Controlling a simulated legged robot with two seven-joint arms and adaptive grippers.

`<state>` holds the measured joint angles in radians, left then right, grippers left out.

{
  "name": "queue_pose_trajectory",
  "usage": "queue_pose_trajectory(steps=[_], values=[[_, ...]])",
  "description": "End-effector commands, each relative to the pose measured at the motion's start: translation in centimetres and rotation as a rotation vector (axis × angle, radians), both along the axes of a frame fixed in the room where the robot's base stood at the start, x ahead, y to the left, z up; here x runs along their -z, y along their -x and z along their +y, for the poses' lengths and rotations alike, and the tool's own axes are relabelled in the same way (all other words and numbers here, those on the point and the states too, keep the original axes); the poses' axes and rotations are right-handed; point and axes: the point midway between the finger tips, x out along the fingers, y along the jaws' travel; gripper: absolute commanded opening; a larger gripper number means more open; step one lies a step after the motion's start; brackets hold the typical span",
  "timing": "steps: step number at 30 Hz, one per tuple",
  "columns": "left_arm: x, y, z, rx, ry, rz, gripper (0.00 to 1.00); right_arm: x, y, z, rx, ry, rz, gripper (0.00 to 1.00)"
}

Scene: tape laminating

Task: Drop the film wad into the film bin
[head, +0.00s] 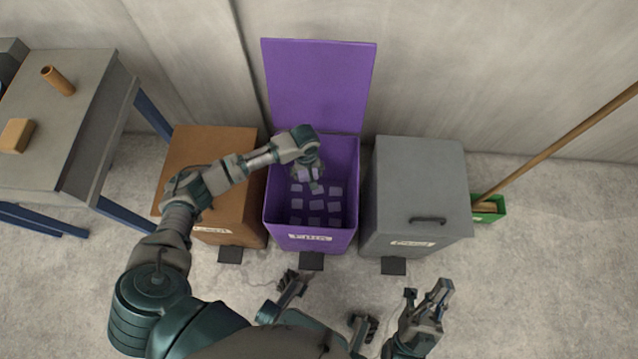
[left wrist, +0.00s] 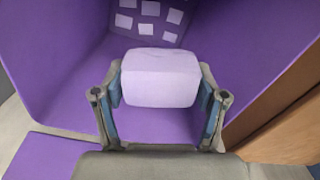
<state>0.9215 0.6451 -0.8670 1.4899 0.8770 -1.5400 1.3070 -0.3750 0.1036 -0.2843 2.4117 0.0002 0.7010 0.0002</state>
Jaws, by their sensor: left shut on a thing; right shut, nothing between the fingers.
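The film bin (head: 312,237) is purple, stands in the middle of three bins, and its lid (head: 318,85) is open against the wall. My left gripper (head: 310,180) reaches over the bin's opening from the left. It is shut on the film wad (left wrist: 160,77), a pale lilac block between its fingers in the left wrist view. In that view the bin's purple walls surround the wad. Several pale pieces (left wrist: 147,29) show on the bin's floor beyond it. My right gripper (head: 428,300) is shut and empty at the lower right of the head view, away from the bins.
A brown bin (head: 213,150) stands left of the film bin and a grey lidded bin (head: 420,175) stands right, both closed. Black pedals (head: 312,261) stick out in front. A table (head: 75,110) is at the far left. A broom (head: 570,140) leans at the right.

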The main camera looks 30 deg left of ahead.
Motion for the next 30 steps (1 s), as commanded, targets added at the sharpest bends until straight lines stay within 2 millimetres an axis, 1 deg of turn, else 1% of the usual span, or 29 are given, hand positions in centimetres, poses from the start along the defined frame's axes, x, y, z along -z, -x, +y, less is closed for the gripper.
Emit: queue_pose_trajectory(steps=[1, 6, 14, 15, 18, 27, 30], values=[[0.4, 0.1, 0.0, 0.001, -0.001, 0.002, 0.58, 0.1, 0.4, -0.1, 0.001, -0.01, -0.024, 0.0], [0.5, 0.0, 0.0, 0.001, 0.0, 0.0, 0.58, -0.4, 1.2, -0.3, 0.003, -0.029, -0.08, 0.0], [0.5, 0.0, 0.1, 0.0, 0.001, -0.001, 0.58, -0.6, 1.4, -0.3, 0.003, -0.031, -0.09, 0.0], [0.5, 0.0, 0.1, 0.0, 0.001, -0.001, 0.77, -0.6, 1.4, -0.3, 0.003, -0.031, -0.09, 0.0], [0.5, 0.0, 0.1, 0.0, 0.001, -0.001, 1.0, -0.4, 1.1, -0.3, 0.003, -0.031, -0.085, 0.0], [0.5, 0.0, 0.0, 0.0, 0.001, -0.001, 1.0, -0.4, 1.1, -0.3, 0.003, -0.03, -0.084, 0.0], [0.1, 0.0, 0.0, 0.0, 0.002, -0.001, 1.0, -0.5, 1.3, -0.3, 0.003, -0.031, -0.087, 0.0]])
